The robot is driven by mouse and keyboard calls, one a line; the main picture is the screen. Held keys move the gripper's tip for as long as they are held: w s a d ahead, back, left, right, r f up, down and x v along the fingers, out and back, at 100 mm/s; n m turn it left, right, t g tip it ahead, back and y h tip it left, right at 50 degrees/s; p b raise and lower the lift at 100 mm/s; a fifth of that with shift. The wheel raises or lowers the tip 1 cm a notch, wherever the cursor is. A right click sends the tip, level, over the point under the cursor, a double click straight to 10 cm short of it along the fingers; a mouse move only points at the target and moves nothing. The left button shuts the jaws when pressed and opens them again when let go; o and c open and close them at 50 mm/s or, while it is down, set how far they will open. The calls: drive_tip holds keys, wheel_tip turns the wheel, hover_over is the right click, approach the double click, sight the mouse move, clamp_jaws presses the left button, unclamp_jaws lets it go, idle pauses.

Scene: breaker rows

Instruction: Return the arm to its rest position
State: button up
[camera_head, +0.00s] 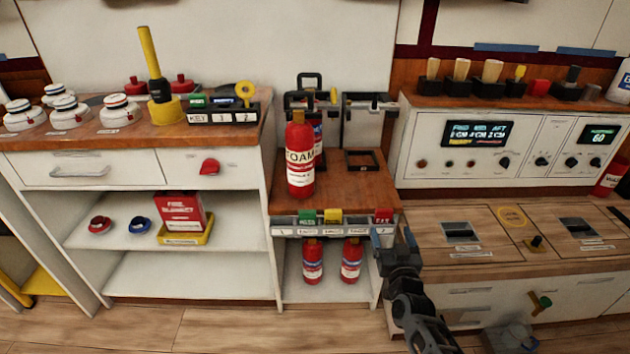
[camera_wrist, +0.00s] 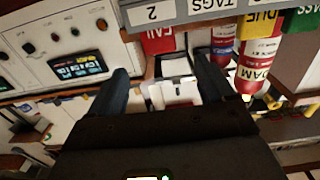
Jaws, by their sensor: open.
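My gripper (camera_head: 393,240) is at the right front corner of the middle wooden shelf unit, with the rest of my arm running down to the bottom edge of the head view. In the wrist view my gripper (camera_wrist: 163,82) shows two dark fingers spread apart with nothing held between them. The wrist view is upside down. Beside the fingers there is a red FAIL tag (camera_wrist: 158,42), with a yellow tag (camera_wrist: 262,22) and a green tag (camera_wrist: 299,20) further right. In the head view the red tag (camera_head: 383,216) hangs just behind my gripper.
A foam extinguisher (camera_head: 300,165) stands on the middle shelf, with two smaller extinguishers (camera_head: 312,262) below. A control panel (camera_head: 515,148) and a wooden counter (camera_head: 480,230) are to the right. A key rack (camera_head: 222,117) stands on the left cabinet. The floor (camera_head: 215,330) at front left is clear.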

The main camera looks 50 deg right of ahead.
drive_tip(key=s+a+r+n+t+y+p, duration=0.1)
drive_tip(key=s+a+r+n+y, duration=0.2)
drive_tip(key=a, duration=0.5)
drive_tip(key=s+a+r+n+t+y+p, duration=0.1)
drive_tip(key=s+a+r+y+p, duration=0.2)
drive_tip(key=a, duration=0.5)
drive_tip(key=s+a+r+n+t+y, duration=0.1)
drive_tip(key=s+a+r+n+t, duration=0.15)
drive_tip(key=s+a, duration=0.4)
drive_tip(key=s+a+r+n+y+p, duration=0.1)
drive_tip(key=s+a+r+y, duration=0.2)
drive_tip(key=r, duration=0.6)
drive_tip(key=s+a+r+n+g+y+p, duration=0.1)
drive_tip(key=s+a+r+n+y+p, duration=0.1)
drive_tip(key=s+a+r, duration=0.4)
drive_tip(key=a+r+y, duration=0.1)
drive_tip(key=a+r, duration=0.2)
drive_tip(key=a, duration=0.1)
drive_tip(key=shift+s+a+r+y, duration=0.15)
drive_tip(key=shift+s+a+y, duration=0.15)
drive_tip(key=shift+s+y, duration=0.1)
drive_tip(key=shift+n, duration=0.25)
